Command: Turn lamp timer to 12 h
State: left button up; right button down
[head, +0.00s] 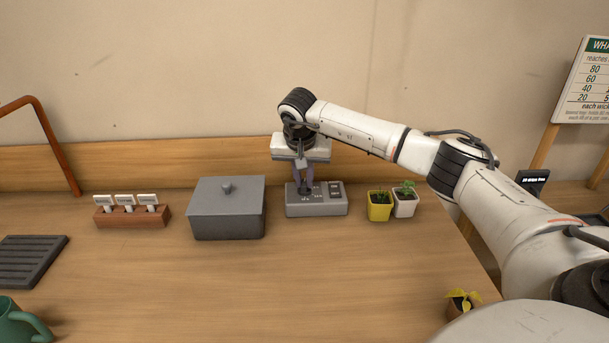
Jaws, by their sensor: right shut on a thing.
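The lamp timer (328,207) is a small grey box with white marks and a dark panel at its right. It sits on the wooden counter, right of the grey lidded box. My right gripper (304,190) points straight down over the timer's left part. Its fingers are shut on the timer's knob, which they mostly hide. The dial setting is too small to read. My left gripper is not in view.
Close to the timer stand a grey lidded box (227,211) on the left and yellow (379,208) and white (404,206) plant pots on the right. A label holder (132,217), dark tray (30,258) and green mug (18,326) are further left. The front middle counter is clear.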

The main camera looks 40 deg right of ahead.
jog(key=m+g+p, duration=0.1)
jog(key=m, duration=0.1)
jog(key=shift+w+r+m+h, duration=0.1)
jog(key=shift+r+m+h, duration=0.05)
jog(key=shift+m+h, duration=0.2)
jog(key=m, duration=0.2)
jog(key=m+g, duration=0.1)
jog(key=m, duration=0.1)
jog(key=shift+w+a+m+g, duration=0.1)
jog(key=shift+w+m+g, duration=0.1)
jog(key=shift+m+g, duration=0.7)
jog(key=shift+m, duration=0.65)
jog(key=shift+w+m+g+b, duration=0.1)
jog(key=shift+m+g+b, duration=0.2)
jog(key=shift+m+b, duration=0.65)
jog(key=shift+m, duration=0.35)
jog(key=c, duration=1.8)
grip_release()
jog(key=shift+o, duration=0.2)
